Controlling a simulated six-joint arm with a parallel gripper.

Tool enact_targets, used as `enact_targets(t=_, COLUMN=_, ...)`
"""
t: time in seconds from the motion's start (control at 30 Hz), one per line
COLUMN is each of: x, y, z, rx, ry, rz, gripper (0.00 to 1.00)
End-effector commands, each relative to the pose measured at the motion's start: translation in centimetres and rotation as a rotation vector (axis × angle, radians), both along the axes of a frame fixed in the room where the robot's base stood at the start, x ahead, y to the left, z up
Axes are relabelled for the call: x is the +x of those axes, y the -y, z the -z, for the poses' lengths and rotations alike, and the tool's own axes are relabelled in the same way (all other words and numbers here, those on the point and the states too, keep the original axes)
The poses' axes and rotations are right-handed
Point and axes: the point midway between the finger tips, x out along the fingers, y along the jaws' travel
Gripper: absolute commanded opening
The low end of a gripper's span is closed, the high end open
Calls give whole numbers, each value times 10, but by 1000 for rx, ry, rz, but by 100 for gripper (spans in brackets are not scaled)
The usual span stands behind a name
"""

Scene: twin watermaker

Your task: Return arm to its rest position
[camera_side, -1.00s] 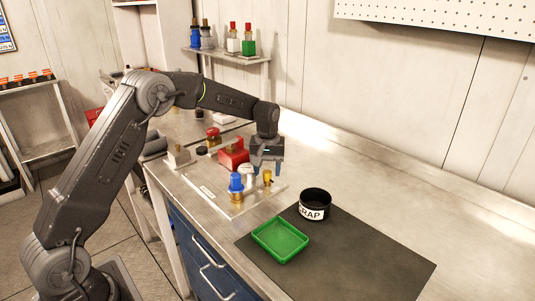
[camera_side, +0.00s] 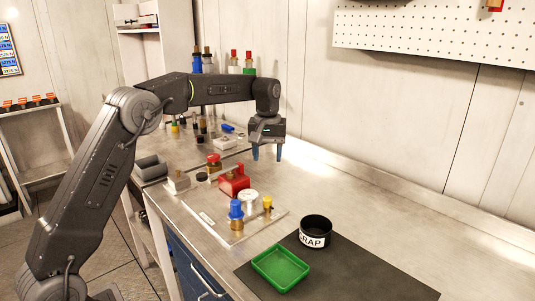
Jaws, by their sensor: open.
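My gripper (camera_side: 267,153) hangs at the end of my arm, above the steel bench (camera_side: 380,190). Its two blue fingers point down, stand apart and hold nothing. It is behind and above the light fixture plate (camera_side: 206,212), clear of the parts on it. On that plate stand a red block (camera_side: 234,180), a white round part (camera_side: 249,199), a blue-capped part (camera_side: 236,211) and a small yellow-topped part (camera_side: 267,205).
A green tray (camera_side: 280,268) and a black SCRAP cup (camera_side: 315,232) stand on the dark mat (camera_side: 365,265). A grey bin (camera_side: 151,168) and small parts lie at the bench's left. A shelf behind my arm holds coloured bottles (camera_side: 248,62). The bench's right side is clear.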

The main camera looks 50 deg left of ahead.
Motion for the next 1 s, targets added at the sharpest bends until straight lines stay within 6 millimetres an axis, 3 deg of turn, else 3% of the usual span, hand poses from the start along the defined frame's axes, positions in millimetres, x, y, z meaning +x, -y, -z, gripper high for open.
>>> enact_targets(t=0.2, x=-3, y=2, z=-3, rx=2, ry=6, rz=8, gripper=53)
enact_targets(t=0.37, x=-27, y=17, z=-30, rx=12, ry=53, rz=75, gripper=53)
enact_targets(t=0.5, x=-70, y=39, z=-59, rx=31, ry=121, rz=181, gripper=53)
enact_targets(t=0.7, x=-143, y=68, z=-81, rx=64, ry=220, rz=340, gripper=53)
enact_targets(t=0.83, x=-193, y=83, z=-82, rx=90, ry=285, rz=442, gripper=53)
enact_targets(t=1.0, x=-257, y=98, z=-67, rx=129, ry=367, rz=571, gripper=53)
